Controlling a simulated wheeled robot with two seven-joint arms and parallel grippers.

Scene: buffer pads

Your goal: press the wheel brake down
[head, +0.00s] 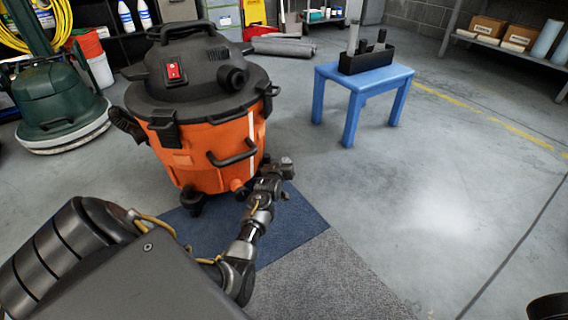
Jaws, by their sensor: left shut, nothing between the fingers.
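An orange and black wet vacuum (190,155) stands upright on the floor, partly on a blue mat. A black caster wheel (193,201) shows under its front left. A small orange part (238,186) sits low on its front right; I cannot tell if it is the brake lever. My left gripper (285,165) is shut and empty, close to the vacuum's lower right side. The gripper and wrist cover part of the base there, so any caster and brake behind them are hidden. Contact is not clear. My right gripper is not in view.
The blue mat (300,220) adjoins a grey mat (325,280). A blue stool (350,75) with a black tool caddy (366,60) stands back right. A green floor machine (55,100) stands at left. Shelves line the back. The floor at right is mostly clear.

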